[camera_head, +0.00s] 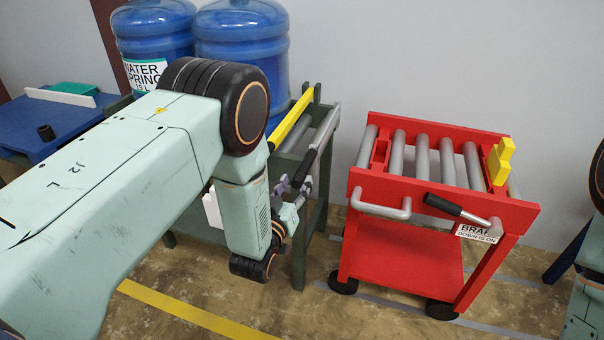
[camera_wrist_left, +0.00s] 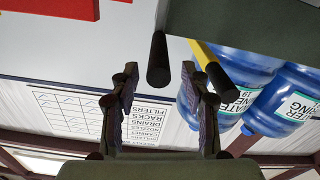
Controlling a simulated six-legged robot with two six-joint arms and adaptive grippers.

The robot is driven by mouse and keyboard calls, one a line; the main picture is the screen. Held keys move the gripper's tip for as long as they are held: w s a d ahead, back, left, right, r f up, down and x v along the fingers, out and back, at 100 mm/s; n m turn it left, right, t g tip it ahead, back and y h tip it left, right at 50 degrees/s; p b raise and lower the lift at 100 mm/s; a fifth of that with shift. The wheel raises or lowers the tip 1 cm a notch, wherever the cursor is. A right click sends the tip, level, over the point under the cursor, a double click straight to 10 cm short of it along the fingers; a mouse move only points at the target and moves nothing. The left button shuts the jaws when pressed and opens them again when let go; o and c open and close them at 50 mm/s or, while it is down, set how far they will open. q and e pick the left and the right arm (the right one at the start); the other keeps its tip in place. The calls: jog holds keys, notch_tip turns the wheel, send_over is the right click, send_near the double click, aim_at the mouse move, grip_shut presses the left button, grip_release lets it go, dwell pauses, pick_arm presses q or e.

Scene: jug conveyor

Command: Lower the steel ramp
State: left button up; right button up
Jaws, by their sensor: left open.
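The steel ramp (camera_head: 327,128) is a grey piece at the right end of the dark green jug stand (camera_head: 300,240). I see it nearly edge-on, apparently raised, and cannot tell its exact tilt. A black handle (camera_head: 303,170) is at its near end. My left gripper (camera_head: 297,198) is open beside this handle, partly hidden by its own wrist. In the left wrist view, my left gripper (camera_wrist_left: 160,102) has its fingers spread, with a black grip (camera_wrist_left: 158,62) beyond the gap between them. I cannot tell whether they touch. My right gripper is out of view.
A yellow bar (camera_head: 292,121) runs along the stand beside blue water jugs (camera_head: 240,35). Right of it, across a floor gap, stands a red roller cart (camera_head: 400,255) with a black-gripped brake lever (camera_head: 442,205) and yellow stop (camera_head: 499,162). A blue table (camera_head: 45,125) is at left.

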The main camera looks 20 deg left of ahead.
aim_at(302, 172)
pick_arm(q)
jog(key=w, duration=0.2)
jog(key=w+b, duration=0.1)
jog(key=w, duration=0.1)
jog(key=shift+d, duration=0.2)
jog(key=shift+w+b, duration=0.3)
jog(key=shift+w, duration=0.35)
jog(key=shift+c, duration=0.5)
grip_shut()
